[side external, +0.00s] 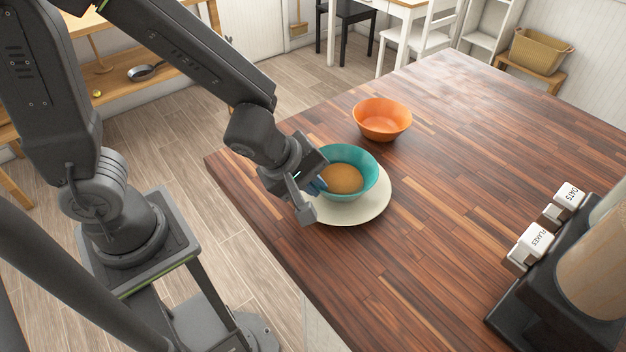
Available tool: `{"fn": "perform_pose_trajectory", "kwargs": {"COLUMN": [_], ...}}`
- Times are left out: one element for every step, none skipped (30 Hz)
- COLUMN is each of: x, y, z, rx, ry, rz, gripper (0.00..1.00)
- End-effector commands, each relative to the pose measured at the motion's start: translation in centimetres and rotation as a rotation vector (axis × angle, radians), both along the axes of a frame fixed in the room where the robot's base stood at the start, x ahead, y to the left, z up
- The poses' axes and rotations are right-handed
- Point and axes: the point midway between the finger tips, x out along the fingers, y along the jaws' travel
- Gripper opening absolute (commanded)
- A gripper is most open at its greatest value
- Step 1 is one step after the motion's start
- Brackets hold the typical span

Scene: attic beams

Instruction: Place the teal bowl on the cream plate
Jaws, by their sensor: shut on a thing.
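The teal bowl (367,172) is upright and has something tan-brown inside it. It is over the cream plate (375,208), which lies on the wooden table. I cannot tell from this view whether the bowl touches the plate or hangs just above it. My gripper (314,188) is at the bowl's left side, shut on its rim. The fingertips are partly hidden against the bowl.
An orange bowl (382,119) stands on the table (450,150) behind the teal bowl. A dark dispenser stand (550,290) with white labelled blocks is at the right front. The table between them is clear. The table's left edge runs close under my gripper.

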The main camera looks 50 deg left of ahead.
Motion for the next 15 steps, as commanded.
{"fn": "perform_pose_trajectory", "kwargs": {"x": [0.03, 0.02, -0.01, -0.01, 0.00, -0.02, -0.02, -0.02, -0.02, -0.02, -0.02, -0.02, -0.02, -0.02, -0.02], "y": [-0.04, -0.05, -0.01, 0.00, 0.01, 0.01, 0.01, 0.01, 0.01, 0.01, 0.01, 0.01, 0.01, 0.02, 0.02], "z": [-0.09, -0.19, -0.26, -0.23, -0.23, -0.23, -0.23, -0.23, -0.23, -0.23, -0.23, -0.23, -0.23, -0.23, -0.23], "rx": [0.001, 0.000, 0.001, 0.001, 0.001, 0.001, 0.001, 0.001, 0.001, 0.001, 0.001, 0.001, 0.001, 0.001, 0.001], "ry": [-0.001, -0.001, 0.000, 0.000, 0.000, 0.000, 0.000, 0.000, 0.000, 0.000, 0.000, 0.000, 0.000, 0.000, 0.000], "rz": [-0.003, -0.002, -0.002, -0.002, 0.000, 0.000, 0.000, 0.000, 0.000, 0.000, 0.000, 0.001, 0.001, 0.001, 0.001], "gripper": [0.00, 0.00, 0.08, 0.11, 0.14, 0.18, 0.21, 0.23, 0.27, 0.30, 0.32, 0.32, 0.32, 0.32, 0.32]}}
